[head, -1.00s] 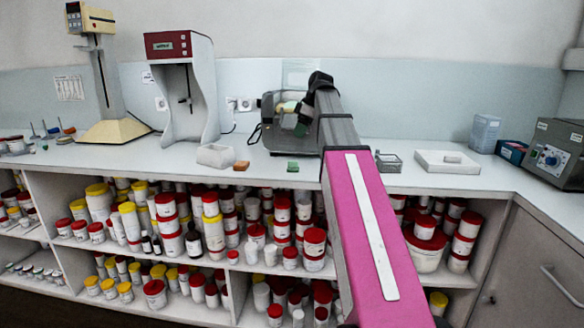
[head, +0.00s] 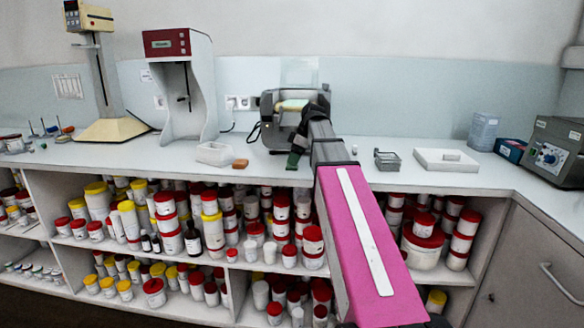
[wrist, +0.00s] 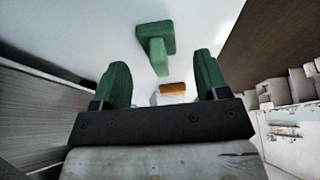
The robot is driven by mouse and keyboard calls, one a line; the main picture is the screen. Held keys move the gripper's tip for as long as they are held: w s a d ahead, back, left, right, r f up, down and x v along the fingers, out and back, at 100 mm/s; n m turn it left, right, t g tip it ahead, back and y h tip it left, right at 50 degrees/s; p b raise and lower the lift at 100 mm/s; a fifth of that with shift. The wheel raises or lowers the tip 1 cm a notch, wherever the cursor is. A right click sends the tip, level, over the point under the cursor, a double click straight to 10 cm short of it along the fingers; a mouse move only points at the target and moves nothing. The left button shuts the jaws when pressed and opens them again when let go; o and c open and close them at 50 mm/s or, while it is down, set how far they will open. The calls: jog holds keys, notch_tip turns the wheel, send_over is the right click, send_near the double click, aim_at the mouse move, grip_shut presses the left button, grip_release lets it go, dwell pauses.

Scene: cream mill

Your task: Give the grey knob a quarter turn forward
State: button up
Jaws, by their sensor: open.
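I cannot make out the grey knob for certain in either view. The grey machine (head: 268,125) stands at the back of the counter, partly hidden behind my arm. A ribbed grey surface fills the left of the wrist view, perhaps the machine's side. My gripper (wrist: 157,80) has green fingers, which stand wide apart with nothing between them. A green block (wrist: 155,42) lies on the counter beyond the fingers in the wrist view.
An orange block (head: 240,164) and a white tray (head: 213,153) lie to the left. A grey wire basket (head: 388,161) and a flat white tray (head: 425,160) lie to the right. A grey control box (head: 556,150) stands at the far right. Jars fill the shelves below.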

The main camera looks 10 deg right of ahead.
jog(key=x, duration=0.2)
jog(key=shift+a+f, duration=0.15)
jog(key=shift+f, duration=0.1)
jog(key=c, duration=1.1)
jog(key=shift+r, duration=0.1)
